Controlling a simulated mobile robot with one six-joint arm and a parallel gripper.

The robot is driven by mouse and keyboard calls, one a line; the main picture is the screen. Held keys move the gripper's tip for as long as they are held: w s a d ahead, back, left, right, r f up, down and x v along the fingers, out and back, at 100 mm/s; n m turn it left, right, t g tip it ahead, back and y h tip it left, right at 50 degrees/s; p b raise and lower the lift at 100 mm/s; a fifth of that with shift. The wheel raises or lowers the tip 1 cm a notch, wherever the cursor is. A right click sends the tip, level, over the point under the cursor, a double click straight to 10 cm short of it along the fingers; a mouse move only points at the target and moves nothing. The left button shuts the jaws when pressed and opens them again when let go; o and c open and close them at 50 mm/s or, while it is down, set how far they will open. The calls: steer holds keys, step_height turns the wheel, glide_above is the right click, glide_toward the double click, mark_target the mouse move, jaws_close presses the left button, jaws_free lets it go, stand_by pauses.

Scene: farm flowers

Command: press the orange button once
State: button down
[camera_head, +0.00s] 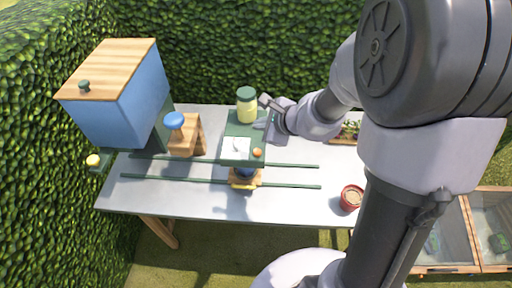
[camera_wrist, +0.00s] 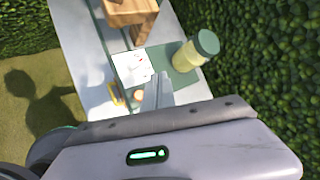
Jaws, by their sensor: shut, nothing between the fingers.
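The small orange button (camera_head: 257,153) sits on the front right corner of a green device (camera_head: 242,128) on the table. In the wrist view the button (camera_wrist: 138,95) shows just left of the fingers. My gripper (camera_head: 262,124) is shut and empty. It is above the right side of the device, behind the button and apart from it. In the wrist view the fingertips (camera_wrist: 162,80) point at the green top, close to the white panel.
A jar with a green lid (camera_head: 247,105) stands on the device's back, beside my gripper. A white panel (camera_head: 236,148) is left of the button. A wooden stand with a blue knob (camera_head: 174,121), a blue hopper (camera_head: 118,95) and a red pot (camera_head: 351,198) are nearby. Green rails run along the table.

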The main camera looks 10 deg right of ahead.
steer(key=b, duration=0.6)
glide_above(259, 153)
step_height(259, 153, down, 8)
steer(key=shift+d, duration=0.1)
steer(key=shift+f+b, duration=0.35)
steer(key=shift+b, duration=0.25)
stand_by(1.0)
steer(key=shift+f+b, duration=0.4)
steer(key=shift+b, duration=0.2)
steer(key=shift+f+b, duration=0.6)
steer(key=shift+b, duration=0.1)
stand_by(0.6)
steer(key=shift+r, duration=0.15)
steer(key=shift+r+p, duration=0.75)
steer(key=shift+r, duration=0.15)
steer(key=shift+r, duration=0.1)
